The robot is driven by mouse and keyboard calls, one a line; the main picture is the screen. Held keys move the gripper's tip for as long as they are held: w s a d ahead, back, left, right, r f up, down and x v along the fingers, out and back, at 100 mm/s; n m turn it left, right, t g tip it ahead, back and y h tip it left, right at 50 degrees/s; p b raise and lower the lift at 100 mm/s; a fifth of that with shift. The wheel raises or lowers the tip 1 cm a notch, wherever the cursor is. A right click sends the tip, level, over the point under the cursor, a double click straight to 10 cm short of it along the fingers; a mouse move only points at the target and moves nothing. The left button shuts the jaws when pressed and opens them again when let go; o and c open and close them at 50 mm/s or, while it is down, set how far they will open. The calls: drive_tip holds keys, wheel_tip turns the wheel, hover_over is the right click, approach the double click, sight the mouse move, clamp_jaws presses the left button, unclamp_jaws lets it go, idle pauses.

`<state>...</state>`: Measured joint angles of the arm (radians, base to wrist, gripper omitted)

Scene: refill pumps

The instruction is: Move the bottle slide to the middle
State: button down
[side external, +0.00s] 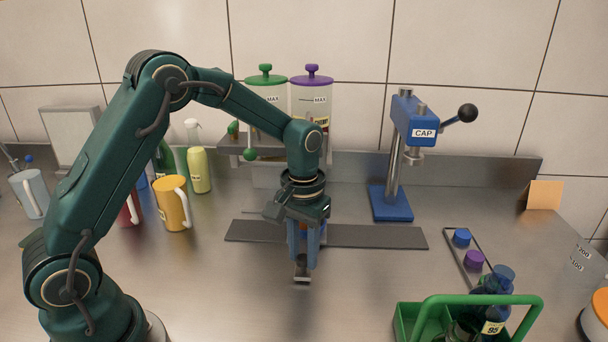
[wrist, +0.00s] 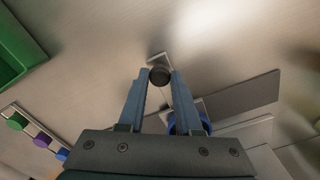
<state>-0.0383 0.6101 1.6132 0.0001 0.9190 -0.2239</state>
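The bottle slide has a long dark rail (side external: 375,237) lying across the bench, and its rail also shows in the wrist view (wrist: 262,97). A short metal tab with a dark round knob (wrist: 160,75) sticks out from the front of the slide. My gripper (side external: 303,262) points down at the front of the rail, near its middle. In the wrist view, my gripper (wrist: 159,78) has one fingertip on each side of the knob, and the knob fills the gap. A blue round thing (wrist: 188,122) sits on the slide, partly hidden behind a finger.
Behind stand two dispensers with a green lid (side external: 265,78) and a purple lid (side external: 311,78). A green crate (side external: 405,322) with bottles is at front right. A yellow mug (side external: 174,205) stands left.

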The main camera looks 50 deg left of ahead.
drive_tip(key=shift+w+d, duration=3.4)
drive_tip(key=shift+w, duration=0.05)
drive_tip(key=c, duration=0.5)
unclamp_jaws()
drive_tip(key=shift+r, duration=2.6)
